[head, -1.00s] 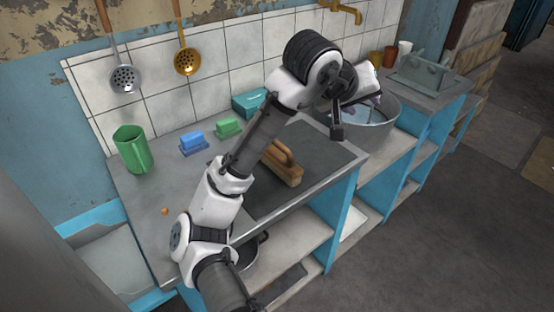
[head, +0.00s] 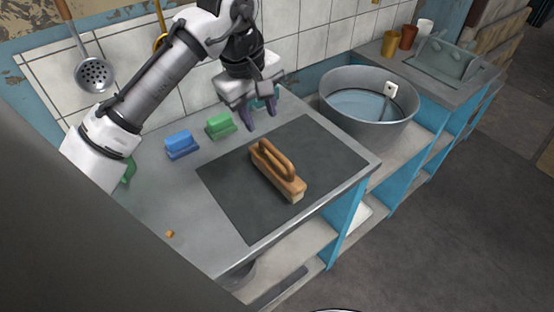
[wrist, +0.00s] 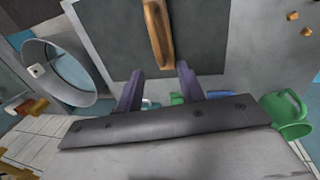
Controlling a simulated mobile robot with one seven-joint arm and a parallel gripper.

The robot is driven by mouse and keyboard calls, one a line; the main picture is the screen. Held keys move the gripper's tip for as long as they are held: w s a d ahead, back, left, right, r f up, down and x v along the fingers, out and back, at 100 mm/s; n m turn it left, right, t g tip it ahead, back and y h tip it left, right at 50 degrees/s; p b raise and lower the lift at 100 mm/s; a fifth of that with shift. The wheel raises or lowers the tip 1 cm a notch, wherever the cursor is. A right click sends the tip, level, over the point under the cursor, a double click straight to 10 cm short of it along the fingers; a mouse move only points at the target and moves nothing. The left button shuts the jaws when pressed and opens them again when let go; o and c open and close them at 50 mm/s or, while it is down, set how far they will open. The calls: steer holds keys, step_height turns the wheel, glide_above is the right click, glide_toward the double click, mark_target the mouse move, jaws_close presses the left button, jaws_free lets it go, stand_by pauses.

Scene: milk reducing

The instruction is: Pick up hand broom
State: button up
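The hand broom (head: 277,172) has a wooden handle and block and lies on a dark mat (head: 230,192) on the counter. Its handle also shows at the top of the wrist view (wrist: 158,32), partly cut off by the frame edge. My gripper (head: 262,118) is above the counter, behind the hand broom and apart from it. Its two purple fingers (wrist: 157,88) are spread, with nothing held between them.
A blue brush-like block (head: 181,146) and a green one (head: 220,125) sit left of the mat. A large metal basin (head: 368,106) with water stands to the right. A green jug (wrist: 288,112) shows in the wrist view. The mat around the hand broom is clear.

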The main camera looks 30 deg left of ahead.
mark_target(274, 149)
steer(key=f, duration=0.5)
steer(key=w+f, duration=0.1)
steer(key=f, duration=0.1)
steer(key=shift+w+d+f, duration=0.1)
steer(key=shift+d+f, duration=0.15)
steer(key=shift+d, duration=0.1)
steer(key=f, duration=0.1)
steer(key=w+f+p, duration=0.1)
steer(key=f, duration=0.1)
steer(key=shift+w+d+f, duration=0.15)
steer(key=shift+d+f, duration=0.25)
steer(key=shift+w+f+p, duration=0.1)
steer(key=shift+f+p, duration=0.2)
steer(key=shift+f, duration=0.3)
jaws_close()
